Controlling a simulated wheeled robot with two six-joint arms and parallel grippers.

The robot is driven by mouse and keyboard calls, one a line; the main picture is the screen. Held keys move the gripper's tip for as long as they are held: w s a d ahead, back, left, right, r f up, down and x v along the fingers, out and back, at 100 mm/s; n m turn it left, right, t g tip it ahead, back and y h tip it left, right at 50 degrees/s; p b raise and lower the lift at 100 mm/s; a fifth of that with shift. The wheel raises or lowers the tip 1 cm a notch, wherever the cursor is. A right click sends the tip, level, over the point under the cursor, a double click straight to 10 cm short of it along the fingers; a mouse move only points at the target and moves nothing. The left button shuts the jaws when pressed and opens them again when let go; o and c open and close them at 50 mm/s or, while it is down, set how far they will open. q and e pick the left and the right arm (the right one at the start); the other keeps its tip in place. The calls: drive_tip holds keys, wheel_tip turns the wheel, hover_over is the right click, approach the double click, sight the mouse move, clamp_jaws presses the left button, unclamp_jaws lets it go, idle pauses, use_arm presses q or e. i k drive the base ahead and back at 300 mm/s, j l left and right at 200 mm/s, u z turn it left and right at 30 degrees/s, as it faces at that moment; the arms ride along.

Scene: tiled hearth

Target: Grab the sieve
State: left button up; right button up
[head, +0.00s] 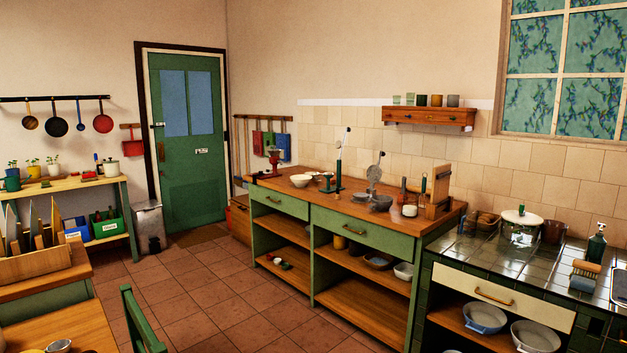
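I cannot surely pick out the sieve at this distance. A round grey thing (374,173) stands upright near the back of the wooden worktop (345,215), with a thin dark-tipped piece rising beside it; it may be the sieve, but its mesh is too small to tell. A grey bowl (382,203) sits just in front of it. Neither of my grippers is in the head view.
A tiled counter (480,255) with pots adjoins the worktop at right. A green chair (138,320) and a wooden table (75,330) stand at lower left. The tiled floor (215,300) is clear up to the green cabinet. A green door (190,150) is shut at the back.

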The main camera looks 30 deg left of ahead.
sight(315, 178)
drive_tip(key=i+u, duration=0.15)
drive_tip(key=i, duration=0.55)
drive_tip(key=i+l+u, duration=0.1)
drive_tip(key=i+l, duration=0.15)
drive_tip(key=i, duration=0.5)
drive_tip(key=i+j+u, duration=0.3)
drive_tip(key=i+u, duration=0.2)
drive_tip(key=i+j+u, duration=0.15)
drive_tip(key=i+u, duration=0.35)
drive_tip(key=i+l+u, duration=0.1)
drive_tip(key=i+u, duration=0.35)
drive_tip(key=i+l+u, duration=0.3)
drive_tip(key=i+u, duration=0.2)
drive_tip(key=i+j+z, duration=0.15)
drive_tip(key=i, duration=0.35)
drive_tip(key=i+j+z, duration=0.1)
drive_tip(key=i, duration=0.4)
drive_tip(key=i+j+z, duration=0.15)
drive_tip(key=i, duration=0.35)
drive_tip(key=j, duration=0.1)
